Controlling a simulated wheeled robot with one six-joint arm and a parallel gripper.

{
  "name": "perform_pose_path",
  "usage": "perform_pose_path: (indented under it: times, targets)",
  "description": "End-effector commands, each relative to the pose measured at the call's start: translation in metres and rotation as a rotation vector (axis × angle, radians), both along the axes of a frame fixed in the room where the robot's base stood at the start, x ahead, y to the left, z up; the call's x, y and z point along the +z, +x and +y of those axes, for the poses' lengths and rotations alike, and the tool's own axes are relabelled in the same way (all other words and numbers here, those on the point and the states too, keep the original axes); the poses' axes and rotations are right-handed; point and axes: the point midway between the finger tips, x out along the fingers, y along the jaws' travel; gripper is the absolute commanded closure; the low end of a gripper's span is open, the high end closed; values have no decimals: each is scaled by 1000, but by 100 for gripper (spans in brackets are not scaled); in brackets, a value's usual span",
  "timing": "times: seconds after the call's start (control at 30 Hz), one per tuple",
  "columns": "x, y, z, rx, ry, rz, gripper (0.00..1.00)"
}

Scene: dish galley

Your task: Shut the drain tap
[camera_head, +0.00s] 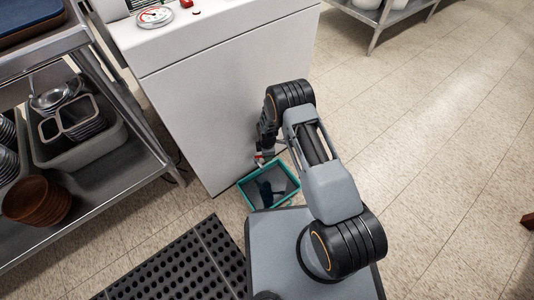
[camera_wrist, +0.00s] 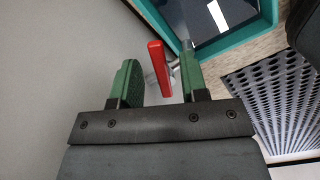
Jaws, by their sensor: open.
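The drain tap has a red lever handle (camera_wrist: 159,70) and a metal spout, low against the white machine cabinet (camera_head: 225,100). In the wrist view the lever runs roughly up and down the picture, and the spout points towards a teal-rimmed tray. My gripper (camera_wrist: 158,62) is open, with one green-padded finger on each side of the lever. I see gaps between the lever and both fingers. In the head view my arm reaches down to the cabinet's foot, and my wrist hides most of the tap.
The teal tray (camera_head: 285,203), holding something dark and glossy, lies on the floor below the tap. A black perforated mat (camera_head: 180,265) lies in front. A metal rack (camera_head: 110,170) with bowls and containers stands at left.

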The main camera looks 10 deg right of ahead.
Motion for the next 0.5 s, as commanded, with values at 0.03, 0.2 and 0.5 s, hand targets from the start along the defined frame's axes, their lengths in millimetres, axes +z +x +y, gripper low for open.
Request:
perform_pose_path:
  times: [0.03, 0.2, 0.5]
  targets:
    - [5, 0, 0, 0, 0, -1, 60]
    - [34, 1, 0, 0, 0, -3, 60]
    - [95, 1, 0, 0, 0, -2, 60]
